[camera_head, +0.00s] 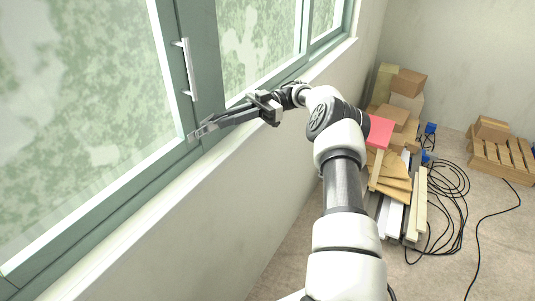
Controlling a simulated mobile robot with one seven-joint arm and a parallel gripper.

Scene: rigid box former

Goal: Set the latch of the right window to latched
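A window with green frames and several panes runs along the wall. A white upright bar handle (188,70) is fixed on the green post between the large left pane and the pane to its right. I cannot tell whether it is the latch of the right window, or whether it is latched. The right pane (255,35) is partly bordered by my arm below. My gripper (203,130) reaches left to the lower part of the post, below the handle and apart from it in the picture. Its fingers are too small to judge their gap, and nothing shows between them.
A pale sill (120,222) runs along the window below my gripper. On the floor at right are stacked cardboard boxes (409,83), planks (397,207), a red item (380,131) and black cables (447,200). A wooden pallet (500,158) stands at far right.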

